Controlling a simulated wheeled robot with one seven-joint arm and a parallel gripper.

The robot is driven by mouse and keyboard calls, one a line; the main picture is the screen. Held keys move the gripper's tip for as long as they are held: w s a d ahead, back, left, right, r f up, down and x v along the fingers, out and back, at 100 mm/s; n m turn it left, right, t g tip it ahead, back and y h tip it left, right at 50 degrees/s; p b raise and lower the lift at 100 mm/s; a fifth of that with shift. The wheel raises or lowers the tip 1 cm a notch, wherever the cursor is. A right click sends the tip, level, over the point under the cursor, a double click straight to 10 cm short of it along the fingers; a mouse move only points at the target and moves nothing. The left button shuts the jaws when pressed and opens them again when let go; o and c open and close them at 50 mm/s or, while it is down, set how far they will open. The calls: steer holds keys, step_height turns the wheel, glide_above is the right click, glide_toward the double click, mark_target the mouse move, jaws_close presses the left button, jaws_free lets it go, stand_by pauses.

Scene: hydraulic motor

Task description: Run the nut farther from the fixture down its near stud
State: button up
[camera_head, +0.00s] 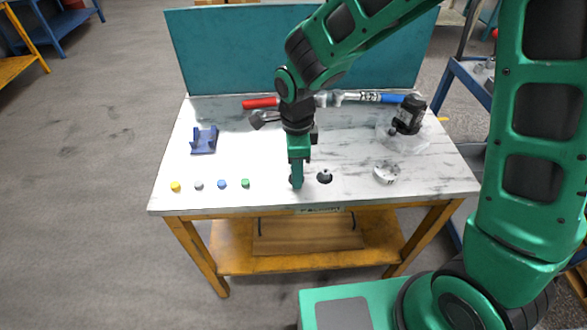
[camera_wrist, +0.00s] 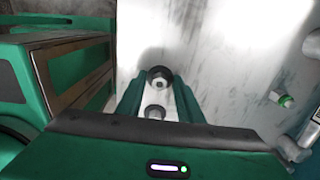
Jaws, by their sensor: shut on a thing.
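My gripper (camera_head: 296,184) points straight down at the front middle of the table, just left of a small dark round part (camera_head: 325,176). In the wrist view, my gripper (camera_wrist: 158,97) is shut on a small grey nut-like piece (camera_wrist: 155,112) between its fingers. The dark round part (camera_wrist: 160,76) lies just beyond the fingertips, with a lighter hexagonal top. My arm and fingers hide the held piece in the head view. A blue fixture (camera_head: 204,141) stands at the left. I cannot make out the studs or the thread contact.
Yellow (camera_head: 175,186), grey (camera_head: 199,185), blue (camera_head: 222,184) and green (camera_head: 245,183) pieces line the front left. A pale round part (camera_head: 387,173) lies right. A black motor-like part (camera_head: 408,115) stands behind it. Long red- and blue-handled tools (camera_head: 350,97) lie along the back.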

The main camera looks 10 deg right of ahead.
steer(key=shift+r, duration=3.05)
